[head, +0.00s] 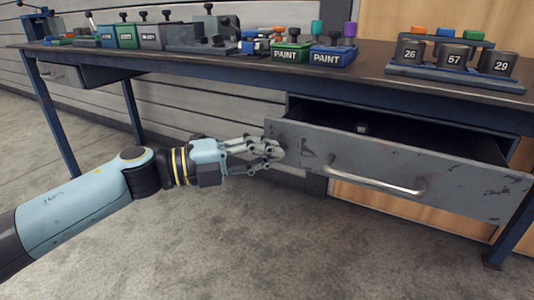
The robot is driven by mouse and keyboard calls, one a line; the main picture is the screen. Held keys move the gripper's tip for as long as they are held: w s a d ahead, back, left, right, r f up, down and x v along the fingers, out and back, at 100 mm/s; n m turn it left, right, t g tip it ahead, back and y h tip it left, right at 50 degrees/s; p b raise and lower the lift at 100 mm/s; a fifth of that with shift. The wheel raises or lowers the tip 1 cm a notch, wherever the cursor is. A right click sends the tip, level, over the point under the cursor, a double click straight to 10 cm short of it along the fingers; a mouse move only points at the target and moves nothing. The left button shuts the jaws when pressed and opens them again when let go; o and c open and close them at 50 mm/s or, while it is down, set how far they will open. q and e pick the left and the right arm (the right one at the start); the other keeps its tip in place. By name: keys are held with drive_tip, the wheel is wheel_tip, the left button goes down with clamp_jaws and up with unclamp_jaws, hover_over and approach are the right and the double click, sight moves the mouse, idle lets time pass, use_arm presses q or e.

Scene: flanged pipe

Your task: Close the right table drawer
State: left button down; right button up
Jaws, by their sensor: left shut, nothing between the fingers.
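The right table drawer (300,150) is pulled out from under the table (230,74). It has a grey, scratched front with a long metal bar handle (378,182), and its dark inside shows above the front. A small light object (362,128) lies inside. My left gripper (276,152) is shut and empty, with its fingertips at the left end of the drawer front. I cannot tell whether they touch it. The gripper is left of the handle and apart from it. My right gripper is not in view.
A left drawer (62,74) sits under the table's far left end. Blue and green PAINT boxes (326,58), a rack of numbered weights (454,60) and several other items stand on the tabletop. The grey floor (270,245) in front of the drawer is clear.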

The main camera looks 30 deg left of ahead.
use_arm(q)
drive_tip(key=w, duration=0.7)
drive_tip(key=shift+w, duration=0.35)
drive_tip(key=w, duration=0.3)
drive_tip(key=shift+b, duration=0.3)
drive_tip(key=shift+w+a, duration=0.1)
drive_tip(key=shift+w, duration=0.15)
drive_tip(key=shift+r, duration=0.1)
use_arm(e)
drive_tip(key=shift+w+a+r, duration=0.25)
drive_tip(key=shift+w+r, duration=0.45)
use_arm(q)
drive_tip(key=shift+s, duration=0.1)
